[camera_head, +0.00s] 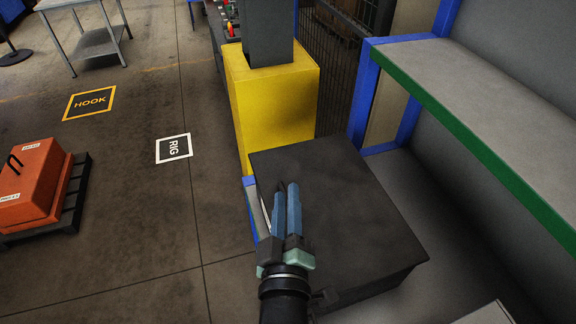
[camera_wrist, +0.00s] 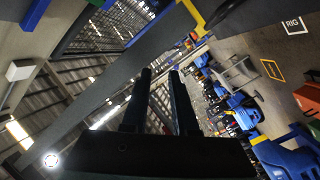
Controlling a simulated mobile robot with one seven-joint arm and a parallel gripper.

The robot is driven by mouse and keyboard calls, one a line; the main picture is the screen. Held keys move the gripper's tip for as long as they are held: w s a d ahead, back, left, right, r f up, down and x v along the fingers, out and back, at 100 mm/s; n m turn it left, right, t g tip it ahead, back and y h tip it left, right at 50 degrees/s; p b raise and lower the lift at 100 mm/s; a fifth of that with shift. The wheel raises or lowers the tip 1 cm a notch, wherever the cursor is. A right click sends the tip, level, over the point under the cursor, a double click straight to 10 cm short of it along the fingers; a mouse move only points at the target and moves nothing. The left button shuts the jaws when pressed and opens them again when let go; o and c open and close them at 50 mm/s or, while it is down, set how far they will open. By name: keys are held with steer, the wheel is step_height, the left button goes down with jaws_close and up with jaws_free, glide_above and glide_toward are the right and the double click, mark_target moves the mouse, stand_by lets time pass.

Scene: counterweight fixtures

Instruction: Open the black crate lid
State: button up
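I cannot identify the crate in the wrist view.
A yellow post base (camera_head: 270,100) stands just behind the crate. A shelf with a green edge (camera_head: 470,140) overhangs at the right. An orange block (camera_head: 35,185) sits on a dark pallet (camera_head: 72,205) at the left. The floor between is clear, with RIG (camera_head: 173,148) and HOOK (camera_head: 90,102) marks.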

steer(key=s+f+n+p, duration=0.1)
steer(key=f, duration=0.1)
steer(key=s+f+n+g, duration=0.1)
steer(key=s+f, duration=0.1)
steer(key=s+f+g+p, duration=0.1)
steer(key=s+f, duration=0.1)
steer(key=shift+s+d+f+n+p, duration=0.1)
steer(key=shift+s+f+n+p, duration=0.2)
steer(key=shift+f+n, duration=0.1)
steer(key=w+p, duration=0.1)
steer(key=w, duration=0.2)
steer(key=w+f+p, duration=0.1)
steer(key=w, duration=0.3)
steer(key=w+f+p, duration=0.1)
steer(key=w, duration=0.3)
steer(key=shift+w+f+p, duration=0.1)
steer(key=shift+f+p, duration=0.1)
steer(key=shift+p, duration=0.2)
steer(key=shift+w+f+p, duration=0.25)
steer(key=shift+w+p, duration=0.05)
steer(key=shift+w, duration=0.5)
jaws_close()
